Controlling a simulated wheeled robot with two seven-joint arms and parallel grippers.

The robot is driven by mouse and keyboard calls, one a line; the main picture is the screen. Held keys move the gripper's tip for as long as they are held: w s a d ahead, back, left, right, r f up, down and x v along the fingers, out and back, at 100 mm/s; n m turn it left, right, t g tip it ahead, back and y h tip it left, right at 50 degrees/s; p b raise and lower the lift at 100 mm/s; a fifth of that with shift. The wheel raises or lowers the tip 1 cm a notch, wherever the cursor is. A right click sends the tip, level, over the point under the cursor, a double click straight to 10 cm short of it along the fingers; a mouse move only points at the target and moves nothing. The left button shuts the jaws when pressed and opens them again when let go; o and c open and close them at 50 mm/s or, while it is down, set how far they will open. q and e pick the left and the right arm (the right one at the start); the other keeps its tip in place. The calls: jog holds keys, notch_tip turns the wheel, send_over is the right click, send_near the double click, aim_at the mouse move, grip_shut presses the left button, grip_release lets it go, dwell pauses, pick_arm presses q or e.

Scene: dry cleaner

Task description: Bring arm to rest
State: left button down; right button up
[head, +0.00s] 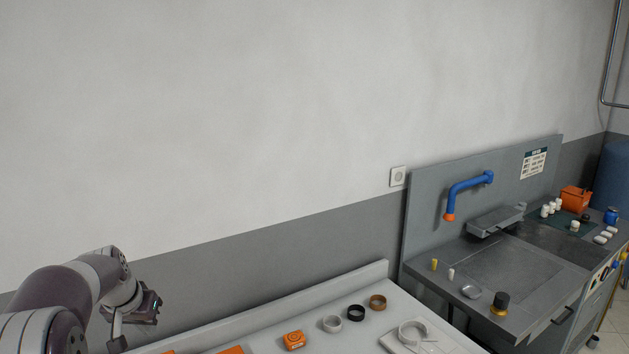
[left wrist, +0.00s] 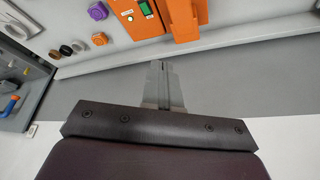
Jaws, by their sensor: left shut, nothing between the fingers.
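My left arm (head: 75,295) comes in at the lower left of the head view. My left gripper (head: 148,306) is held over the left part of the light bench, in front of the wall. In the left wrist view its grey fingers (left wrist: 158,75) are together with nothing between them. They point toward the wall just behind the bench and touch no object there. My right arm and gripper are not in view.
The light bench (head: 375,283) holds an orange tape measure (head: 294,340), several rings including a black one (head: 356,313), and a white clamp-like part (head: 413,332). An orange box with a green button (left wrist: 136,18) shows in the wrist view. A grey sink unit (head: 500,270) stands right.

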pick_arm(q)
jog(key=s+d+f+g+b, duration=0.1)
jog(key=s+d+f+b, duration=0.4)
jog(key=s+f, duration=0.5)
jog(key=s+d+f+g+b, duration=0.2)
jog(key=s+d+f+b, duration=0.3)
jog(key=s+d+f, duration=0.5)
jog(key=s, duration=0.4)
jog(key=shift+s+f+b, duration=0.2)
jog(key=shift+s+b, duration=0.1)
jog(key=shift+s+d, duration=0.1)
jog(key=shift+d, duration=0.1)
dwell(1.3)
